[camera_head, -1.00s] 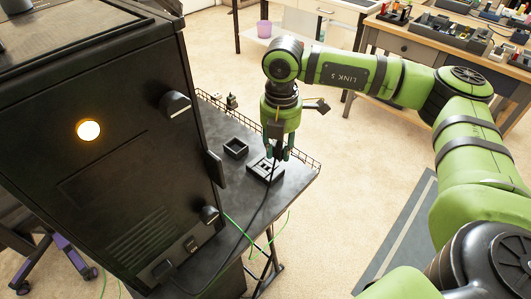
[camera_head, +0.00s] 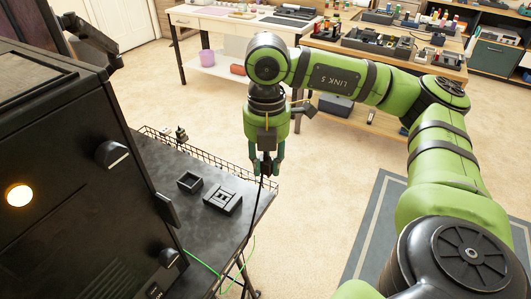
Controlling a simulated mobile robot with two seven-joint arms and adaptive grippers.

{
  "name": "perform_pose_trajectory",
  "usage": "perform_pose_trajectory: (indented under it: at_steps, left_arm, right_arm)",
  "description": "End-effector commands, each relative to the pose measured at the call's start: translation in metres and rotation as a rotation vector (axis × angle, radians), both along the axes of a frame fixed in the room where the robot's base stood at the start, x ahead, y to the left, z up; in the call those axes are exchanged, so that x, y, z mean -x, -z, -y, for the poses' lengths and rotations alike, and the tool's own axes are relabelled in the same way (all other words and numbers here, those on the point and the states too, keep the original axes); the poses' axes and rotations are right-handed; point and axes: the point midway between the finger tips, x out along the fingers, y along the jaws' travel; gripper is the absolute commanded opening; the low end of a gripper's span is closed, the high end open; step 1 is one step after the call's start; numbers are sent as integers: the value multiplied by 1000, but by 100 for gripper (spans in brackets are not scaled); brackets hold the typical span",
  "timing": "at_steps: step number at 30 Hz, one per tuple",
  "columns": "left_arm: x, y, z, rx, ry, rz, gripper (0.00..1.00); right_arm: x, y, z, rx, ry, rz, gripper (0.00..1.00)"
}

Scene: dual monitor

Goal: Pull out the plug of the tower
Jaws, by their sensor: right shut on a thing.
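The black tower (camera_head: 80,170) fills the left side, with a round lit lamp and knobs on its front. A black socket block (camera_head: 222,199) lies on the dark table (camera_head: 160,160) beside it. My right gripper (camera_head: 265,174) points down just past the block's right side, near the table edge and apart from the block. It is shut on the black plug, which the fingers mostly hide. A black cable (camera_head: 246,243) hangs from it down toward the lower left.
A small open black box (camera_head: 190,181) sits left of the socket block. A wire rail (camera_head: 205,156) runs along the table's far edge. A green cable (camera_head: 204,266) lies near the tower. Open floor (camera_head: 320,190) is to the right.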

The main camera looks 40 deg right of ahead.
Motion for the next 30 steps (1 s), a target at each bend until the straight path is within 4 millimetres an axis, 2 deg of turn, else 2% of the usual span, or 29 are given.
perform_pose_trajectory:
  at_steps: [18,30]
  left_arm:
    - [1,-19,0,0,0,-2,40]
    - [1,-20,0,1,0,-1,40]
  right_arm:
    - [0,-26,0,0,0,0,0]
    - [0,-27,0,0,0,0,0]
